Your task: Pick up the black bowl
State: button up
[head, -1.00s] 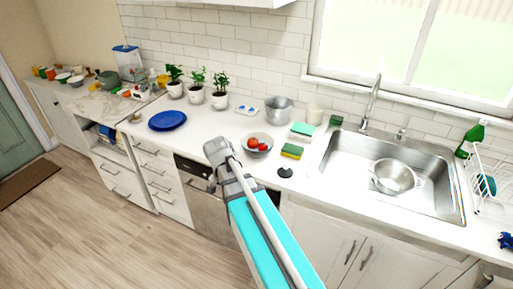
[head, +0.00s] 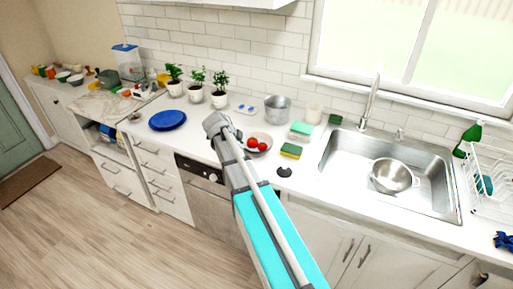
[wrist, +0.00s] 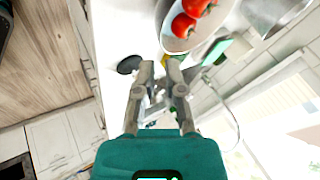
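No clear black bowl can be made out. A small round black thing (head: 284,172) lies on the counter's front edge, left of the sink; I cannot tell whether it is a bowl. It also shows in the wrist view as a dark oval (wrist: 129,64), just left of the fingertips and apart from them. My gripper (wrist: 159,76) is open, with nothing between its fingers. In the head view my arm shows in front of the counter, but the fingers cannot be made out. On the far left counter are small bowls (head: 62,77), too small to judge fully.
A grey bowl with red tomatoes (head: 258,143) stands close behind the black thing, beside a sponge (head: 291,151). A blue plate (head: 168,120), potted plants (head: 195,92) and a metal pot (head: 278,108) stand further left and back.

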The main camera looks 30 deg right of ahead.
jog(key=shift+w+d, duration=0.1)
dwell(0.4)
jog(key=b, duration=0.4)
send_near(259, 156)
jog(key=shift+w+d+f+b, duration=0.25)
jog(key=shift+f+b, duration=0.2)
jog(key=shift+b, duration=1)
jog(key=shift+d+f, duration=0.15)
jog(key=shift+b+x, duration=2.05)
jog(key=shift+x, duration=0.35)
grip_shut()
